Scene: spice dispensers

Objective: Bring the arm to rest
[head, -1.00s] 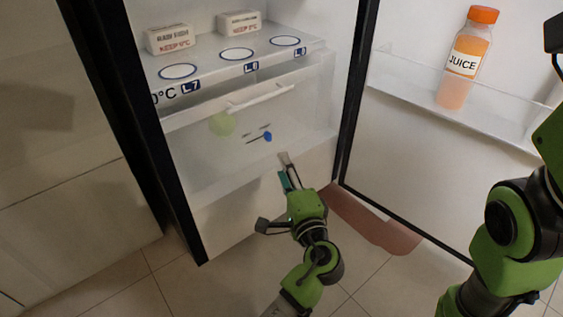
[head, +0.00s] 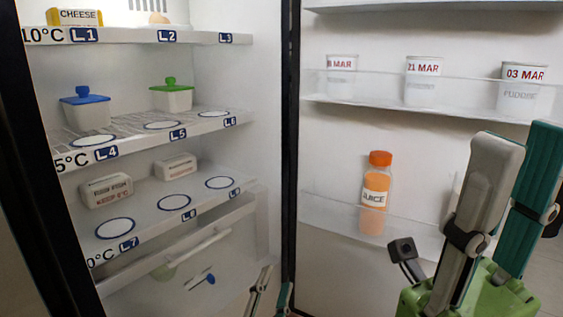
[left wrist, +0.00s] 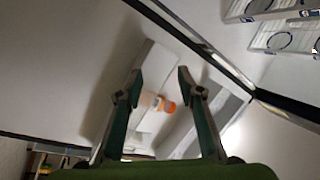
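My left gripper (head: 276,278) shows only its fingers at the bottom edge of the head view, in front of the lower fridge near the door hinge. In the left wrist view its two fingers (left wrist: 159,80) stand apart with nothing held between them. The orange juice bottle in the door shelf shows beyond them, apart from the gripper. My right gripper (head: 518,150) is large and close at the right of the head view, fingers pointing up. Its grey and teal fingers are apart and hold nothing visible. Most of both arms is out of the head view.
The fridge stands open with labelled shelves (head: 130,240) and a drawer (head: 190,270) below. The open door carries the juice bottle (head: 375,195) and several dated cups (head: 425,82). Two white boxes (head: 107,190) and two lidded tubs (head: 87,110) stand on shelves.

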